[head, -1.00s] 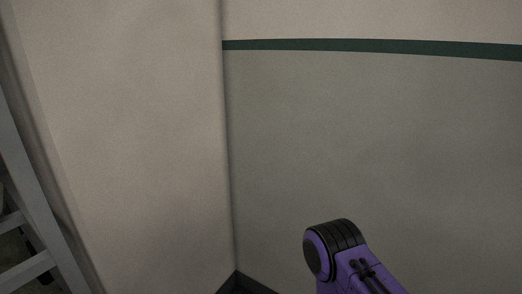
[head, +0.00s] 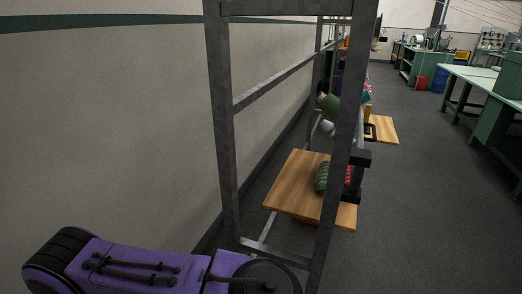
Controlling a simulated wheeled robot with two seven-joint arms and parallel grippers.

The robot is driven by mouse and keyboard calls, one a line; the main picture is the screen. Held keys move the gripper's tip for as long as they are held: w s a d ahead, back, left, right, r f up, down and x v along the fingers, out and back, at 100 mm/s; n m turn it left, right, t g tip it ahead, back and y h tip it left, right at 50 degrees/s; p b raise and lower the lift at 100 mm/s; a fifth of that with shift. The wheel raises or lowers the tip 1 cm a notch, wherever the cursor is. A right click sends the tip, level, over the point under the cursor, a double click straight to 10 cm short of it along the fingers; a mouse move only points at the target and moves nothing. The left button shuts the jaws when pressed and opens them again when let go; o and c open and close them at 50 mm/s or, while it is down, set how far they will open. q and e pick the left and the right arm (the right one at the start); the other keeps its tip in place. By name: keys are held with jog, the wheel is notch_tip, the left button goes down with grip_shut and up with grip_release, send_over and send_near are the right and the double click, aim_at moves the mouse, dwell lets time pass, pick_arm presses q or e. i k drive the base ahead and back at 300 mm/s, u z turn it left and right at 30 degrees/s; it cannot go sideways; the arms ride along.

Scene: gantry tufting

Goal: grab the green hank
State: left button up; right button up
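A green hank (head: 321,178) with a ribbed, coiled look lies on a wooden board of the metal rack in the head view, right of centre. It is partly hidden behind the rack's near post. Something red sits right beside it. A larger green roll (head: 329,106) shows higher and farther back on the rack. A purple arm link of mine crosses the lower left. Neither gripper is in view.
The grey metal rack (head: 221,130) stands close ahead along the wall. Its wooden board (head: 290,190) juts out at low height. Green workbenches (head: 494,118) stand at the right. Open dark floor (head: 420,190) lies between rack and benches.

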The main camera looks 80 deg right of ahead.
aim_at(321, 181)
jog(key=z, duration=2.9)
